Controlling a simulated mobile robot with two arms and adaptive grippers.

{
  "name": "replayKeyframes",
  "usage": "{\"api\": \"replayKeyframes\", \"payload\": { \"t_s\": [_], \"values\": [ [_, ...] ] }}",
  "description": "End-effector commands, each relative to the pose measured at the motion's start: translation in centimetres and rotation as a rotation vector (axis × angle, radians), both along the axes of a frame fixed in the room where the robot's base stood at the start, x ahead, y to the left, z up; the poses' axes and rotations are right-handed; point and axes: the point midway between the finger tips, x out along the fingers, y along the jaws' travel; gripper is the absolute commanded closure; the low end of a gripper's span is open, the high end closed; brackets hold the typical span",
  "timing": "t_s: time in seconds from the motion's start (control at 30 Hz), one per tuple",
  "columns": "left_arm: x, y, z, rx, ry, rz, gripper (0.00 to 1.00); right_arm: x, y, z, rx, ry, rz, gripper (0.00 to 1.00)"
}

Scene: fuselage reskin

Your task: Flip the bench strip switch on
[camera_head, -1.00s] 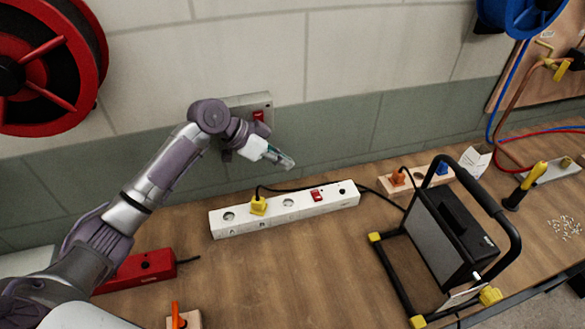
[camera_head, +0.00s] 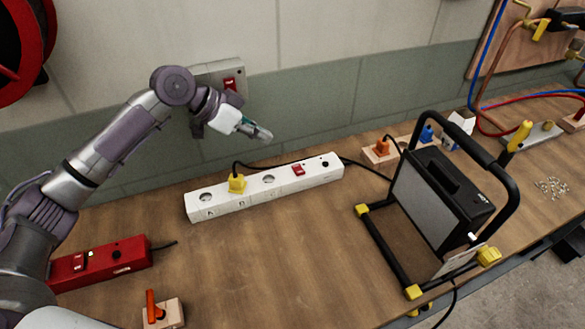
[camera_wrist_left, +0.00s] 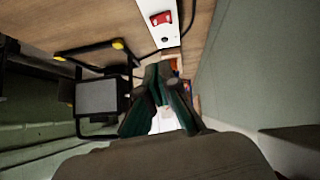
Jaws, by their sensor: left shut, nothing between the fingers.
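The white bench strip (camera_head: 222,202) lies on the bench along the wall, with several sockets and a yellow plug (camera_head: 237,184) in it. Its red rocker switch (camera_head: 298,170) is toward the right end; whether it is on or off I cannot tell. The switch also shows at the top of the left wrist view (camera_wrist_left: 161,18). My left gripper (camera_head: 268,137) is shut and empty, above and behind the strip, apart from it and left of the switch. Its fingers show in the left wrist view (camera_wrist_left: 162,88). My right gripper is not in view.
A black work light (camera_head: 440,195) on a yellow-footed frame stands right of the strip. A wall box (camera_head: 220,75) with a red switch is behind my left wrist. A red power strip (camera_head: 100,262) and a wooden block with an orange lever (camera_head: 163,313) are front left. The bench before the strip is clear.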

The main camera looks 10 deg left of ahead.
Motion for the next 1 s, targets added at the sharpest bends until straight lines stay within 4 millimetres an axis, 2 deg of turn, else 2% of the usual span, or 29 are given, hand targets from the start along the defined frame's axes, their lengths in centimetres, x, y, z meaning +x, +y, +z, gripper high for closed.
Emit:
{"api": "replayKeyframes", "payload": {
  "t_s": [0.2, 0.37, 0.77, 0.9, 1.0],
  "values": [
    [0.1, -0.2, -0.1, 0.0, 0.001, -0.001, 1.0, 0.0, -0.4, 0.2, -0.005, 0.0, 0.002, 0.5],
    [0.6, -1.3, -1.2, -0.001, 0.003, -0.002, 1.0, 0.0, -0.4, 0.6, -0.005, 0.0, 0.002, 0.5],
    [3.3, -6.6, -6.9, -0.002, 0.004, -0.002, 1.0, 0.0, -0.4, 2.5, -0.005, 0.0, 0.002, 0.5],
    [3.0, -6.5, -9.2, 0.001, 0.004, 0.001, 1.0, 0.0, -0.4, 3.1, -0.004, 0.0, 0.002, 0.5],
    [3.0, -6.6, -10.2, 0.0, 0.002, 0.001, 1.0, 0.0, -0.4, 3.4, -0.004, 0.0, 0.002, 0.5]
  ]
}}
